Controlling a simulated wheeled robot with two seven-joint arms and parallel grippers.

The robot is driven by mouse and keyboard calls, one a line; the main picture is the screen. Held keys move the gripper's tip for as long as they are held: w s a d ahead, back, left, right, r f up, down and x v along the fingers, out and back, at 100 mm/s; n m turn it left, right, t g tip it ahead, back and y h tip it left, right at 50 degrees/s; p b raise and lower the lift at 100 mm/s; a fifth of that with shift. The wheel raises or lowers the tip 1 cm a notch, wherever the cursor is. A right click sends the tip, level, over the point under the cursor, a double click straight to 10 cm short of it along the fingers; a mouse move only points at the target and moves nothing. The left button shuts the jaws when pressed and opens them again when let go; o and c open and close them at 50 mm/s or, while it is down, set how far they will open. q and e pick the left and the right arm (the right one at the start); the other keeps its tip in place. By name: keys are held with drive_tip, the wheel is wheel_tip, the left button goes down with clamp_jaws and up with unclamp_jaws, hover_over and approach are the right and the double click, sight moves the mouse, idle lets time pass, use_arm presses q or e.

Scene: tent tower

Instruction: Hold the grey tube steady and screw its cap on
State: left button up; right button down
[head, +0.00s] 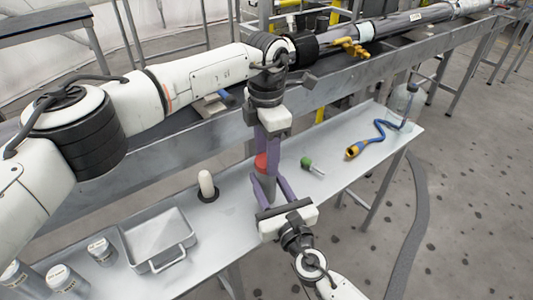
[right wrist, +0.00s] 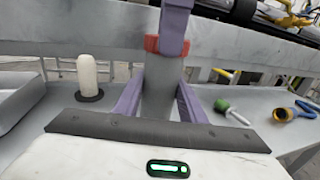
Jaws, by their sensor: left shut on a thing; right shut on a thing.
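The grey tube (head: 265,188) stands upright above the bench, between the purple fingers of my right gripper (head: 268,181). The right wrist view shows the tube (right wrist: 161,95) with one finger along each side, so that gripper is shut on it. The red cap (head: 261,161) is at the tube's top end and also shows in the right wrist view (right wrist: 152,44). My left gripper (head: 266,150) comes down from above, with its purple fingers shut on the cap. The fingers partly hide the cap, and I cannot tell how far it is screwed on.
A white rounded peg on a black base (head: 206,186) and a metal tray (head: 161,240) are on the bench to the left. A green-handled tool (head: 307,163) and a blue hose with yellow end (head: 378,137) lie to the right.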

use_arm(q)
drive_tip(key=m, duration=0.7)
drive_tip(key=o, duration=1.2)
drive_tip(key=shift+o, duration=0.2)
wheel_tip(320, 180, up, 12)
use_arm(e)
drive_tip(key=c, duration=1)
unclamp_jaws()
drive_tip(key=shift+c, duration=0.2)
